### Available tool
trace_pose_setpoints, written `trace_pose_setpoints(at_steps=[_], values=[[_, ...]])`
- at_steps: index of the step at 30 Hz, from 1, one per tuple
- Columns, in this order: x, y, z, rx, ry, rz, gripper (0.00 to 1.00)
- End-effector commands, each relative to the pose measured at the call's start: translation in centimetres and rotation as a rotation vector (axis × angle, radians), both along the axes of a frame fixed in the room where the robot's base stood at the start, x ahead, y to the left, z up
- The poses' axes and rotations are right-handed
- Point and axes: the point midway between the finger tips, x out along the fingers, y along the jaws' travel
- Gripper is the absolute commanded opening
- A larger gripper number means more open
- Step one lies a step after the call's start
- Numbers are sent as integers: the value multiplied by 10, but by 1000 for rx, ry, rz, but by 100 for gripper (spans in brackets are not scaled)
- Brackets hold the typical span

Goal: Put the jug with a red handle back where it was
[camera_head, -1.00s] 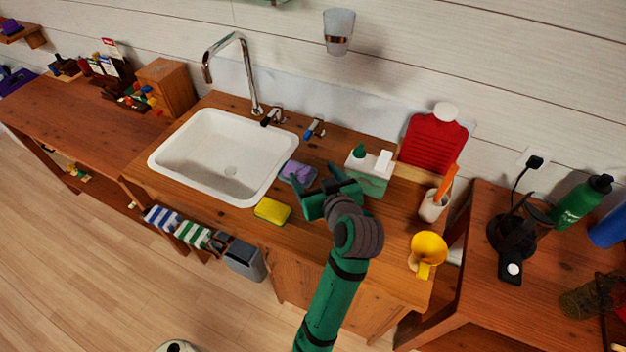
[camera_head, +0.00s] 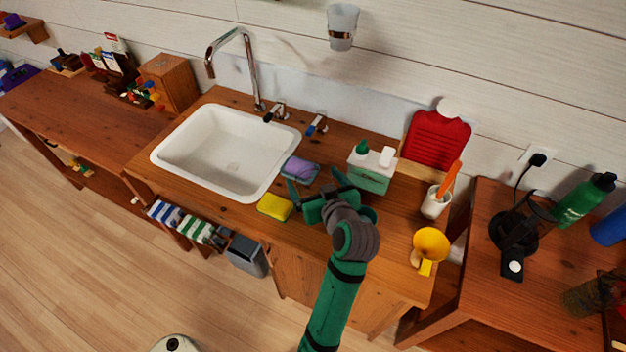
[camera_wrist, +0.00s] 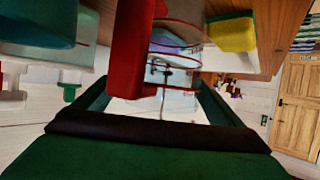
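My gripper (camera_head: 316,182) is over the counter right of the sink, near the purple sponge. Its two fingers are spread apart. In the wrist view, the red handle (camera_wrist: 131,50) of the jug stands upright between the fingers (camera_wrist: 150,95), with a gap to each side. The jug's clear body (camera_wrist: 178,35) shows just beyond the handle, and the purple sponge is seen through it. In the head view I cannot make out the jug; my gripper seems to hide it.
A yellow sponge (camera_head: 275,207) and the purple sponge (camera_head: 300,169) lie beside the sink (camera_head: 205,150). A green-and-white box (camera_head: 371,172) stands close right of my gripper. A white cup (camera_head: 434,205) and yellow funnel (camera_head: 431,243) are farther right.

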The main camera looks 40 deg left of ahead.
Motion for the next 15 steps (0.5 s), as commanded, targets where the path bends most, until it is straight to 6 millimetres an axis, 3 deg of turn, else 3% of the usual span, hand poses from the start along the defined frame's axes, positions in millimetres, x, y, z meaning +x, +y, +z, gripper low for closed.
trace_pose_setpoints(at_steps=[8,15], values=[[-1,2,3,2,-1,2,90],[-18,-22,16,-2,-3,8,90]])
